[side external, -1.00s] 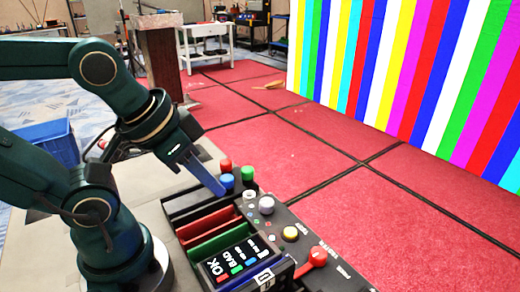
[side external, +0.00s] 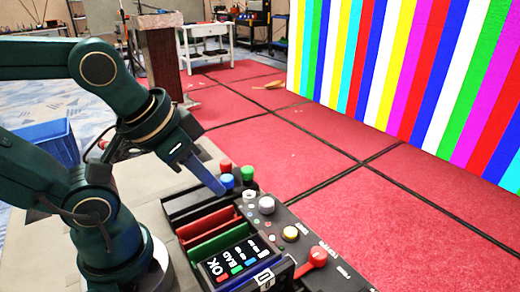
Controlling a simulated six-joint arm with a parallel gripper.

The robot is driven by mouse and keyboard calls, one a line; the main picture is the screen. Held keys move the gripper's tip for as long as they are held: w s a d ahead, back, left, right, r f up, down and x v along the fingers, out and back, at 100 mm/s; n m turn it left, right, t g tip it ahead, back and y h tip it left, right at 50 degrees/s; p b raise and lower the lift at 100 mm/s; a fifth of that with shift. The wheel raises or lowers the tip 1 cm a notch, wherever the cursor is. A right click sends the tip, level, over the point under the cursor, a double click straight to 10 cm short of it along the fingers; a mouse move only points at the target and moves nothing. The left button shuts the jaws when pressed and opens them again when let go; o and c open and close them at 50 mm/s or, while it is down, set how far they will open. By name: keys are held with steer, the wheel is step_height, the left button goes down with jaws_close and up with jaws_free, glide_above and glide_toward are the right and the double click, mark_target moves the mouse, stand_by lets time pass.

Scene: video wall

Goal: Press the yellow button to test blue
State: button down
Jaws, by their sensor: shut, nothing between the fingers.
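My gripper (side external: 221,191) is shut and empty, with blue fingers pointing down. Its tips are beside the blue button (side external: 227,181), up and left of the yellow button and apart from it. Whether the tips touch the panel I cannot tell. A red button (side external: 225,168) and a green button (side external: 247,173) stand by the blue one. The video wall (side external: 410,80) shows vertical coloured stripes.
In front of my gripper is a black box with red (side external: 208,222) and green (side external: 213,244) slots and a label screen (side external: 232,262) reading OK and BAD. A blue crate (side external: 48,140) stands at the left. Red floor panels beyond are mostly clear.

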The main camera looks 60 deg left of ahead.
steer(key=w+a+r+m+t+y, duration=0.2)
steer(key=w+y, duration=0.1)
steer(key=w, duration=0.4)
steer(key=w+d+f+m+t+h, duration=0.1)
steer(key=w+d+f+m+h, duration=0.1)
steer(key=d+m, duration=0.4)
steer(key=shift+w+d+t, duration=0.3)
steer(key=shift+w+d, duration=0.35)
steer(key=shift+d, duration=0.3)
steer(key=shift+f, duration=0.15)
glide_above(284, 237)
steer(key=shift+f, duration=4.3)
steer(key=shift+f, duration=0.1)
steer(key=shift+f, duration=0.3)
